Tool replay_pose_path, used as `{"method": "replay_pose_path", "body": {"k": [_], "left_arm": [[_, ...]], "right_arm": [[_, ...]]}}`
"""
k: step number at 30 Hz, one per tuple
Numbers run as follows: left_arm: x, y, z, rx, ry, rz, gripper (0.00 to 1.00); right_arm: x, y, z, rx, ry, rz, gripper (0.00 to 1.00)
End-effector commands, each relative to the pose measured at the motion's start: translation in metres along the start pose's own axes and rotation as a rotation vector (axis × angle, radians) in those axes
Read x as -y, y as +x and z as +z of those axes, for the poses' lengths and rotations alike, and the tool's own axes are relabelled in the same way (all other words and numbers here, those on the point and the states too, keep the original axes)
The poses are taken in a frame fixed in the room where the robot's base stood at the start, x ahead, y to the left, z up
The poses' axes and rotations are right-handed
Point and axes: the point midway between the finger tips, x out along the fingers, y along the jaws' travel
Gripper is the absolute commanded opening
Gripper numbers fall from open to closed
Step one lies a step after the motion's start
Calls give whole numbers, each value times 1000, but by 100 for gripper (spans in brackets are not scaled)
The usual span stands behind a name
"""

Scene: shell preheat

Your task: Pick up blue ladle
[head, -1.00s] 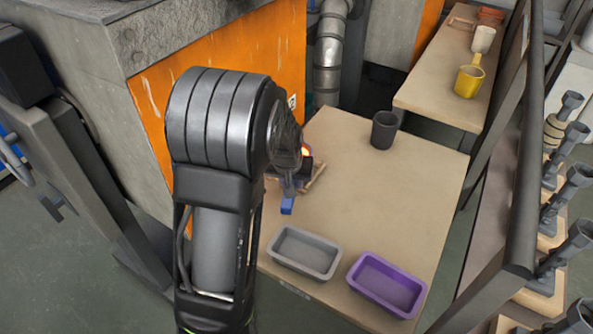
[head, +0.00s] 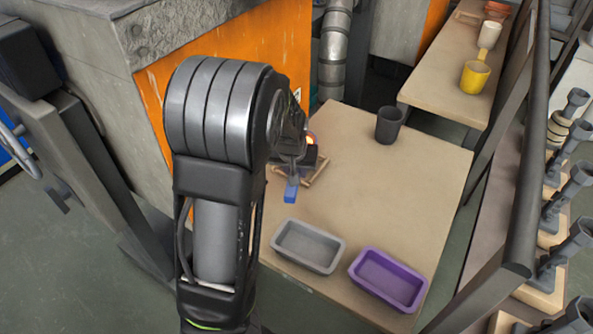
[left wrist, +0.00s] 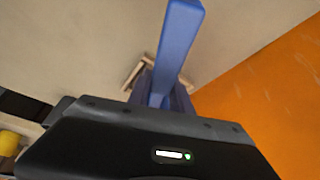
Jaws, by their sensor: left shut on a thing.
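The blue ladle (head: 291,190) shows in the head view only as a short blue piece below my left gripper (head: 289,160), which is partly hidden by my own forearm. My left gripper is shut on the ladle. In the left wrist view the ladle's long blue handle (left wrist: 178,45) rises from between the jaws, with a wider blue part lower down. The ladle's far end and the exact grip are hidden. My right gripper is in neither view.
A wooden frame (head: 320,170) and a dark item with an orange glow lie beside the gripper. A grey tray (head: 308,262) and a purple tray (head: 388,300) stand at the table's front. A dark cup (head: 388,127) stands behind; yellow (head: 475,78) and white cups are on the far bench.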

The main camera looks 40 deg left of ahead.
Motion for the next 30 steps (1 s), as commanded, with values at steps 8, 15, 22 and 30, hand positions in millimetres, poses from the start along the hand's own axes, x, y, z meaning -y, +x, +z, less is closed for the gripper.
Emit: {"method": "replay_pose_path", "body": {"k": [8,15,22,30], "left_arm": [[-1,-56,-24,-4,2,2,0],[0,-74,-31,-2,1,0,0],[0,-73,-31,-2,1,-1,0],[0,-73,-31,-2,1,-1,0]], "right_arm": [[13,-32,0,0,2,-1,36],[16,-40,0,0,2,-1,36],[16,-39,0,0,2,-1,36],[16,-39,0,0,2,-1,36]]}}
